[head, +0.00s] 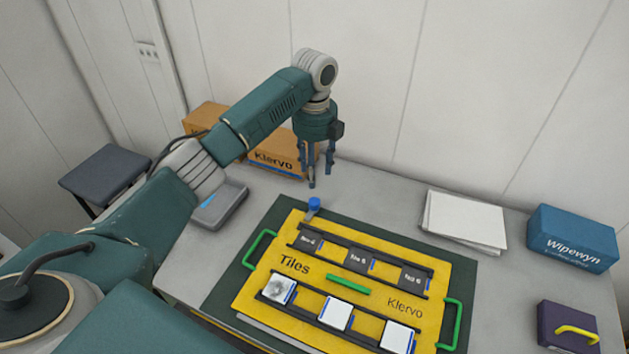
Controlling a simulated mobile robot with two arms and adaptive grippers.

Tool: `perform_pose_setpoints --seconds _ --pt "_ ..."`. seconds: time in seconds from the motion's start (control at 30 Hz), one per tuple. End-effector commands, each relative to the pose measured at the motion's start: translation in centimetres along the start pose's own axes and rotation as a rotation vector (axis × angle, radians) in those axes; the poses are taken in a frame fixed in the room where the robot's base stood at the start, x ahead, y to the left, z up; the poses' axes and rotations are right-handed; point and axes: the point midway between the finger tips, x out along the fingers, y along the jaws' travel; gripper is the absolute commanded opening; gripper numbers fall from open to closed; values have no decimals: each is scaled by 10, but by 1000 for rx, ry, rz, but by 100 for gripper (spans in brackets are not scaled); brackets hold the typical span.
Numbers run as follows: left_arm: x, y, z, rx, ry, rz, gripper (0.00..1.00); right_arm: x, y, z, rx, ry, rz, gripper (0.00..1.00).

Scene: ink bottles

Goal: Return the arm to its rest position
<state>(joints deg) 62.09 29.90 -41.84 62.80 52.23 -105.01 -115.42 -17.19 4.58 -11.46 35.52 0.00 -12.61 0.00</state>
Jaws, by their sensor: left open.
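My left arm reaches in from the left and bends down at the wrist. Its gripper (314,172) is open and empty, pointing down above the far part of the table, in front of a cardboard box. The yellow tray (300,283) is labelled Tiles and Klervo, with green handles, and lies on a dark mat (222,290). It holds dark and white tiles in two rows. My right gripper is not in view.
Two cardboard boxes (272,162) stand at the back left. A grey device (218,207) lies left of the mat. White papers (464,220), a blue Wipewyn box (572,238) and a dark box with a yellow handle (567,327) are on the right. A dark stool (103,174) stands beyond the table.

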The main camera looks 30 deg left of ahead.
Motion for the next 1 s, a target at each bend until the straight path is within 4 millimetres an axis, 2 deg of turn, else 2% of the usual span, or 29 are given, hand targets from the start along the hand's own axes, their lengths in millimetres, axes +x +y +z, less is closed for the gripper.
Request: perform_pose_setpoints --seconds 0.13,0.63,1.0 --pt "-6 0 0 -1 1 1 45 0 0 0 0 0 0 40" --pt "-9 0 0 -1 0 0 45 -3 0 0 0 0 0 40" --pt "-71 0 0 0 1 1 45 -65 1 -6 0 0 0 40"
